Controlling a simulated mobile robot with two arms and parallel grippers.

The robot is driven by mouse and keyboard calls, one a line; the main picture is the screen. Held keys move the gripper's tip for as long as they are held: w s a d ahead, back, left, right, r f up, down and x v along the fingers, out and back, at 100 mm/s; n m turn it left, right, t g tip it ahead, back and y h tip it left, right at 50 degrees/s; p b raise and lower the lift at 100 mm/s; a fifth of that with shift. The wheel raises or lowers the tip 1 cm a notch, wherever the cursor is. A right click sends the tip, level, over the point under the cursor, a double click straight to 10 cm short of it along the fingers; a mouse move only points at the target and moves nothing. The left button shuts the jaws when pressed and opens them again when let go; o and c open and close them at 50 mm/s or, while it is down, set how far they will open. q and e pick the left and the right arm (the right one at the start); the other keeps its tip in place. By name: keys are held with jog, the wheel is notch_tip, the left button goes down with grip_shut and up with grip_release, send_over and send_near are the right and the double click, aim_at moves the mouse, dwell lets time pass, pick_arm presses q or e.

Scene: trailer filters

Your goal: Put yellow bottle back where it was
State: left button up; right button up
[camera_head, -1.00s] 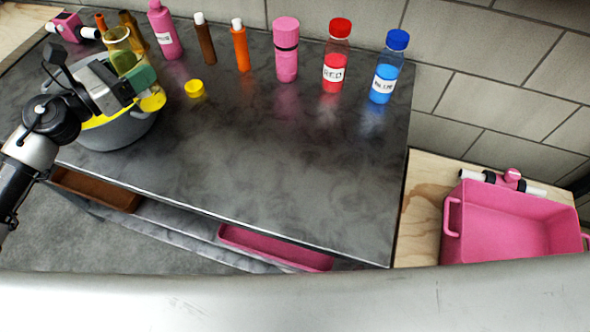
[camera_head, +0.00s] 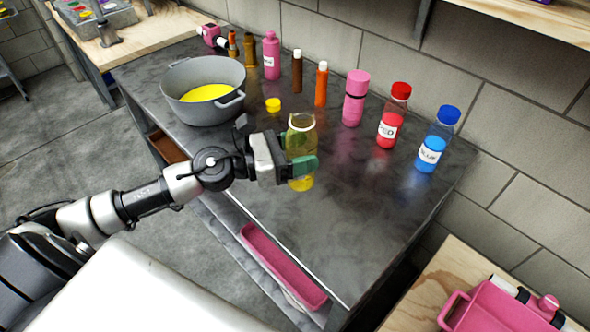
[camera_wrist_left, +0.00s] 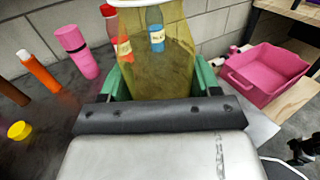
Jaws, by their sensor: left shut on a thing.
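The yellow bottle (camera_head: 301,132) is see-through, with a little yellow at its base and no cap on its mouth. My left gripper (camera_head: 303,166) is shut on it with green fingertips and holds it upright over the dark table's front half. I cannot tell whether its base touches the table. In the left wrist view the bottle (camera_wrist_left: 155,55) fills the space between the green fingers (camera_wrist_left: 162,80). A yellow cap (camera_head: 273,104) lies on the table behind the bottle. The grey pot (camera_head: 203,92) to the left contains yellow liquid (camera_head: 208,92). My right gripper is not in view.
A back row holds a pink bottle (camera_head: 271,55), brown tube (camera_head: 297,71), orange tube (camera_head: 321,84), pink flask (camera_head: 355,98), red bottle (camera_head: 394,115) and blue bottle (camera_head: 437,139). The table's front right is clear. A pink crate (camera_wrist_left: 268,72) stands right, beyond the table.

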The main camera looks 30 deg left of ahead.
pick_arm(q)
jog(key=w+a+f, duration=0.2)
jog(key=f, duration=0.1)
jog(key=w+a+f, duration=0.2)
jog(key=f, duration=0.1)
jog(key=w+a+f, duration=0.2)
jog(key=w+f, duration=0.1)
jog(key=shift+a+f+b, duration=0.2)
jog(key=shift+f+b, duration=0.15)
jog(key=shift+b, duration=0.05)
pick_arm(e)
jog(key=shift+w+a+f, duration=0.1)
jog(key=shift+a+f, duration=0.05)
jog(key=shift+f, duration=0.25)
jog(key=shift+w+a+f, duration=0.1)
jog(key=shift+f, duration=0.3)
pick_arm(q)
jog(key=shift+f, duration=0.2)
jog(key=o, duration=1.1)
jog(key=shift+r, duration=0.1)
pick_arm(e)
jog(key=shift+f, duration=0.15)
pick_arm(q)
jog(key=shift+r, duration=0.1)
